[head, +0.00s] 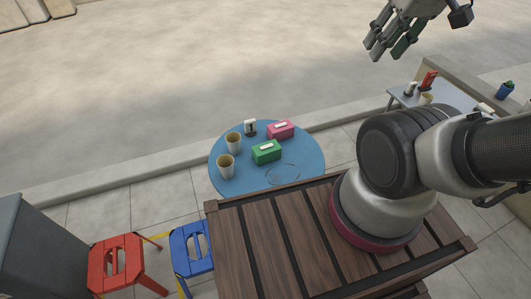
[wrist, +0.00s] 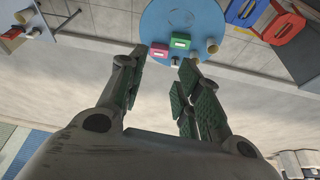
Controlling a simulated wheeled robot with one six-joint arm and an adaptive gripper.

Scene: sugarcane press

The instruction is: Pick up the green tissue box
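The green tissue box (head: 266,151) sits upright on the round blue table (head: 232,181), with a white slot on top. In the wrist view the green box (wrist: 180,41) shows between and beyond my fingertips. My gripper (head: 391,40) is raised at the top of the head view, well away from the table. In the wrist view my gripper (wrist: 158,75) has its fingers spread apart with nothing between them.
A pink tissue box (head: 281,129), two cups (head: 226,166) and a small dark-and-white item (head: 250,128) stand near the green box. Red (head: 116,258) and blue (head: 191,247) stools stand left. A wooden slatted surface (head: 275,245) lies in front. Another small table (head: 403,99) is at right.

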